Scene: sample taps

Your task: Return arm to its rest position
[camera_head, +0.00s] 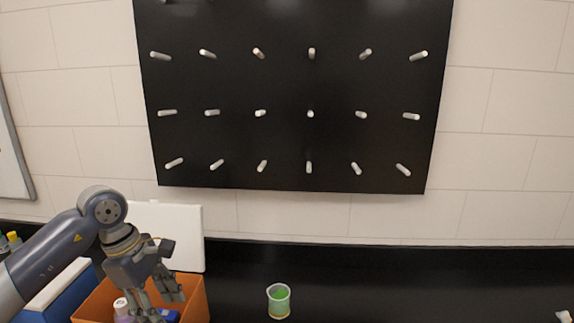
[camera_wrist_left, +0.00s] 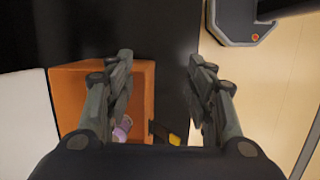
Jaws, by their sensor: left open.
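My left arm comes in from the left in the head view. Its gripper (camera_head: 160,300) is over an orange bin (camera_head: 194,296), with its fingers pointing down. In the left wrist view the two fingers (camera_wrist_left: 160,100) are spread apart with nothing between them. The same bin (camera_wrist_left: 80,100) lies below and to the left there. A purple bottle with a white cap (camera_head: 121,308) and a blue item (camera_head: 171,315) are in the bin, partly hidden by the gripper. My right gripper shows in neither view.
A cup with green contents (camera_head: 279,301) stands on the black counter (camera_head: 400,285), right of the bin. A white board (camera_head: 185,228) stands behind the bin. A blue box (camera_head: 65,297) is at left. A black peg board (camera_head: 290,140) hangs on the wall. The counter's middle right is clear.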

